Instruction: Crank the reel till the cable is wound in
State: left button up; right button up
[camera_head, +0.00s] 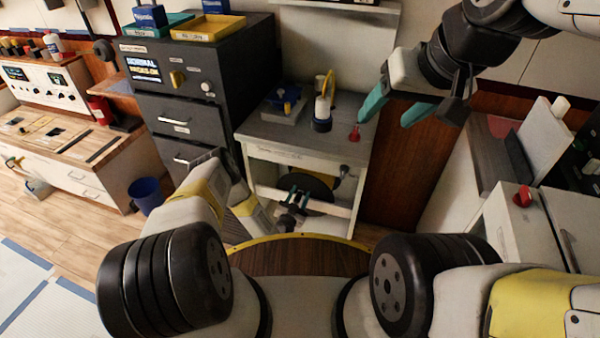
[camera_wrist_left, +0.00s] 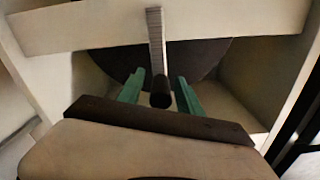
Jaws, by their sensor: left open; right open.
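The reel (camera_head: 318,187) is a dark drum inside the white frame under the small bench, partly hidden by a crossbar and my gripper. In the left wrist view the drum (camera_wrist_left: 210,57) shows behind a light crossbar. A grey ribbed crank arm (camera_wrist_left: 155,38) hangs in front, with a dark round crank handle (camera_wrist_left: 161,90) at its lower end. My left gripper (camera_head: 297,197) is open at the reel, its green fingers (camera_wrist_left: 160,80) on either side of the handle, with gaps visible. My right gripper (camera_head: 393,108) is open and empty, raised right of the bench. I cannot make out the cable.
A blue bin (camera_head: 146,194) stands on the floor at left.

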pick_arm(q)
jog(key=shift+c, duration=0.2)
grip_shut()
jog(key=shift+a, duration=0.1)
dwell(1.1)
